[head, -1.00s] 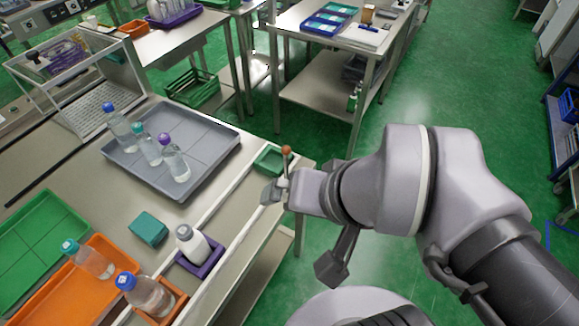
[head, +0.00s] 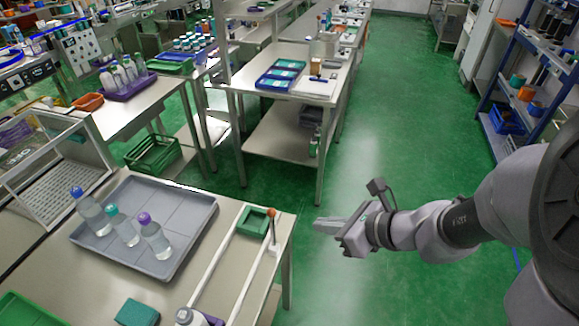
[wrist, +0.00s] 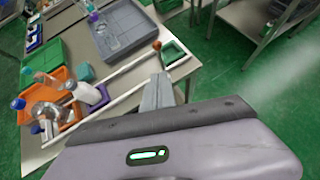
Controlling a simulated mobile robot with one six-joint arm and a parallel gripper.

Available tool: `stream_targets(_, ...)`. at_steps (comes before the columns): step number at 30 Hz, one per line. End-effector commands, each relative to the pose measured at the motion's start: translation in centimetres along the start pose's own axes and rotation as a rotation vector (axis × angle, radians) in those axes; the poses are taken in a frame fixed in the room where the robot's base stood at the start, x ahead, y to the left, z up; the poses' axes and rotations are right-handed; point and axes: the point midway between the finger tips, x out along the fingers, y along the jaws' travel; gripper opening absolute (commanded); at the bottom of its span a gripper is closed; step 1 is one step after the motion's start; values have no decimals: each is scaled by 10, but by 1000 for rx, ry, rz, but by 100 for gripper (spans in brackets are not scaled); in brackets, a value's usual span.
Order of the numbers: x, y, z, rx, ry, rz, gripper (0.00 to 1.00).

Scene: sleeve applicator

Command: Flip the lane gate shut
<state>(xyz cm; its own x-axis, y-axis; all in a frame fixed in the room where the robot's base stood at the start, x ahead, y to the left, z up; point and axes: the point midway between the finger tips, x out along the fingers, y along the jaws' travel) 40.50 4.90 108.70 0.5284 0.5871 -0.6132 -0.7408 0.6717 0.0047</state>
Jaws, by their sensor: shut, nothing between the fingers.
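The lane is two white rails (head: 217,257) along the right edge of the bench.
A green bin (head: 254,221) sits beside the knob at the lane's far end. A grey tray (head: 185,247) with three bottles stands left of the rails. A white bottle (head: 188,317) is at the near end. Green floor right of the bench is clear.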

Motion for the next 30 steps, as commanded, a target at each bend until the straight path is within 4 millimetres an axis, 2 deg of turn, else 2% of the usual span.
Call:
stream_targets(5, 1, 0, 0, -4, 0, 1, 0)
stream_targets(8, 9, 1, -1, -5, 0, 2, 0)
stream_targets(21, 103, 2, -3, -9, 2, 5, 0)
stream_targets(25, 121, 2, 9, -9, 0, 3, 0)
stream_targets(30, 134, 1, 17, -9, 0, 2, 0)
